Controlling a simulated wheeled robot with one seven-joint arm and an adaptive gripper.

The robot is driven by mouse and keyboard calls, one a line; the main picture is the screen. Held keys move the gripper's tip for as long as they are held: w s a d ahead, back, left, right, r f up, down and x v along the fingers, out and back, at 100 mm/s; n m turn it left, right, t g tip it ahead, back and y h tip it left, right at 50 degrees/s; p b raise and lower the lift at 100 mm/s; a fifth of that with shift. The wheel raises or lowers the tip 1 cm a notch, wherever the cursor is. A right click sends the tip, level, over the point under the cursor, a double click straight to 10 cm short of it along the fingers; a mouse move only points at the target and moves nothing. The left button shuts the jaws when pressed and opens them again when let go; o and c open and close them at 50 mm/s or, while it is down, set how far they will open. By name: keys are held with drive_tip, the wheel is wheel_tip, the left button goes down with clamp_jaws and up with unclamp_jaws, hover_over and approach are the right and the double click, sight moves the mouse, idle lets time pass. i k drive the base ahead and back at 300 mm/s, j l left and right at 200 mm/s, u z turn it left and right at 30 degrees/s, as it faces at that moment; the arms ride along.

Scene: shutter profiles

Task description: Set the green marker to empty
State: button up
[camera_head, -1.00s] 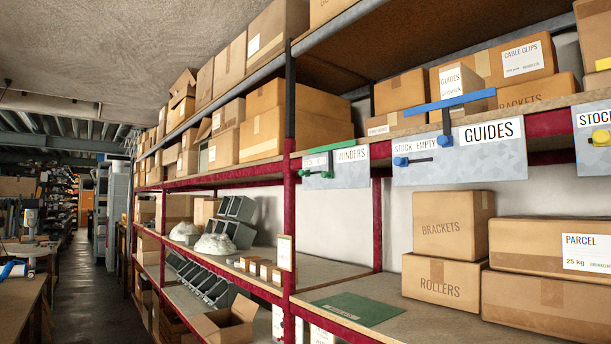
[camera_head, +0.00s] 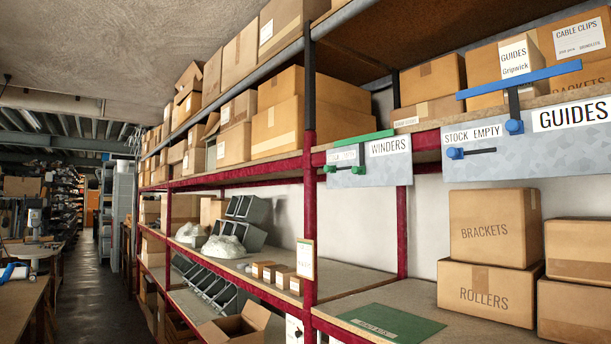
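The green marker (camera_head: 362,142) is a flat bar along the top of the grey WINDERS plate (camera_head: 395,173), which hangs on the red shelf beam. Two green knobs, a left one (camera_head: 331,170) and a right one (camera_head: 358,171), sit low on the plate's left half. A small white label between them and the bar is too small to read surely. On the GUIDES plate (camera_head: 480,171), a blue marker (camera_head: 520,82) has one knob below its bar and one at the left end of a dark slot, under the words STOCK EMPTY. My gripper is not in view.
A red upright (camera_head: 310,200) stands just left of the WINDERS plate. Below the plates, a green mat (camera_head: 390,324) lies on the shelf, with BRACKETS (camera_head: 494,228) and ROLLERS (camera_head: 485,293) boxes to its right. An aisle (camera_head: 95,290) runs clear at the left.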

sight(332, 169)
drive_tip(key=i+j, duration=0.3)
drive_tip(key=i, duration=0.15)
drive_tip(key=i+j+z, duration=0.1)
drive_tip(key=i+j, duration=0.2)
drive_tip(key=i, duration=0.2)
